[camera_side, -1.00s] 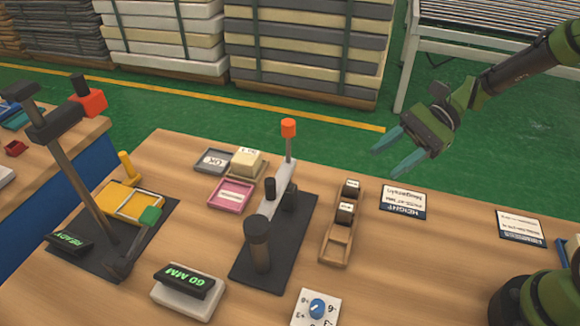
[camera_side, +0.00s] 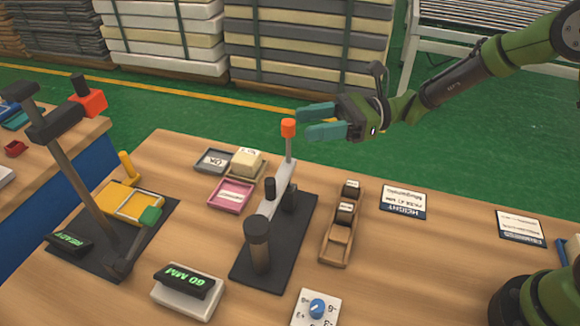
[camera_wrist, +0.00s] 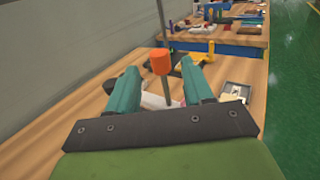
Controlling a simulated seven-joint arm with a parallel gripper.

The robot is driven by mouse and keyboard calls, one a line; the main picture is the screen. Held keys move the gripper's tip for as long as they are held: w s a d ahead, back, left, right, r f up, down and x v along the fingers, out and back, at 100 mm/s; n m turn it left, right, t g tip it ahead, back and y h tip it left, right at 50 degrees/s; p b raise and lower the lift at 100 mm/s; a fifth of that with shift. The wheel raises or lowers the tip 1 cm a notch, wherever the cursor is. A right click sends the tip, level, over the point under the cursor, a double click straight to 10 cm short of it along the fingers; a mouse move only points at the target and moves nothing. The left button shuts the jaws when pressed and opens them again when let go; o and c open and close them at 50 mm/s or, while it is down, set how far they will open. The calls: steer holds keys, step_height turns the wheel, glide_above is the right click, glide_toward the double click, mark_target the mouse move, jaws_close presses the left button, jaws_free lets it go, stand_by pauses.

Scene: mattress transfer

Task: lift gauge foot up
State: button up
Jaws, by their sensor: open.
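The gauge (camera_side: 272,215) stands on a dark base plate on the wooden table, with a grey arm and an upright rod topped by an orange knob (camera_side: 288,127). The foot at the gauge's lower end is not clearly seen. My gripper (camera_side: 302,122) is open, its teal fingers pointing left at the height of the orange knob. In the wrist view the orange knob (camera_wrist: 160,61) shows between the two open fingers (camera_wrist: 160,88), a little beyond or level with their tips. I cannot tell whether they touch it.
A display reading 60 MM (camera_side: 187,283) stands front left of the gauge. A wooden holder with dark blocks (camera_side: 338,236) is to its right. A pink tray (camera_side: 231,196), a grey tray (camera_side: 212,161) and a cream block (camera_side: 248,160) lie behind it. A blue-knob dial (camera_side: 317,308) is in front.

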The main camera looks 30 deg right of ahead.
mark_target(288, 122)
steer(key=a, duration=0.2)
steer(key=w+a, duration=0.1)
steer(key=a, duration=0.2)
jaws_close()
stand_by(0.3)
